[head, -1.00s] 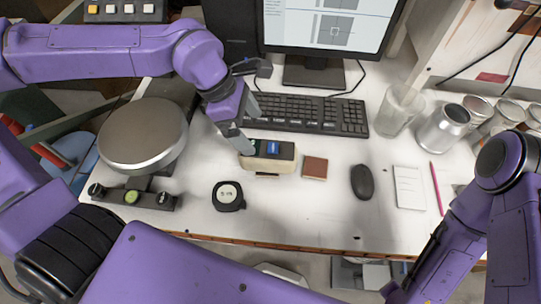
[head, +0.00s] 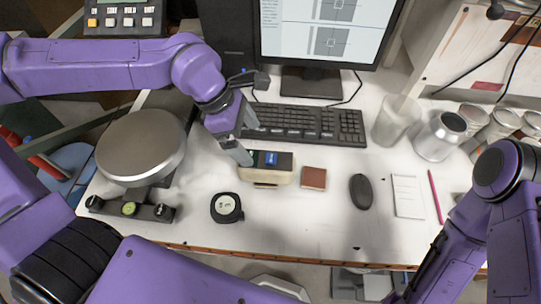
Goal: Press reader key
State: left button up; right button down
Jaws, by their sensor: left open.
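The reader is a small beige box (head: 268,178) with a dark top, lying on the white desk in the middle of the head view. A blue key (head: 271,158) shows on its top. My left gripper (head: 246,141) points down at the reader's left end, with its jaws apart and nothing between them. The nearer fingertip overlaps the reader's upper left corner and hides part of the top there. I cannot tell whether it touches. My right arm comes in at the right edge, but its gripper is out of view.
A keyboard (head: 310,124) lies behind the reader. A brown square block (head: 314,178) and a black mouse (head: 360,191) are to its right. A round black gauge (head: 226,207) is in front. A round metal plate (head: 141,146) stands left. The front middle desk is clear.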

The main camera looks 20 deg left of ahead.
pick_arm(q)
grip_shut()
dwell(1.6)
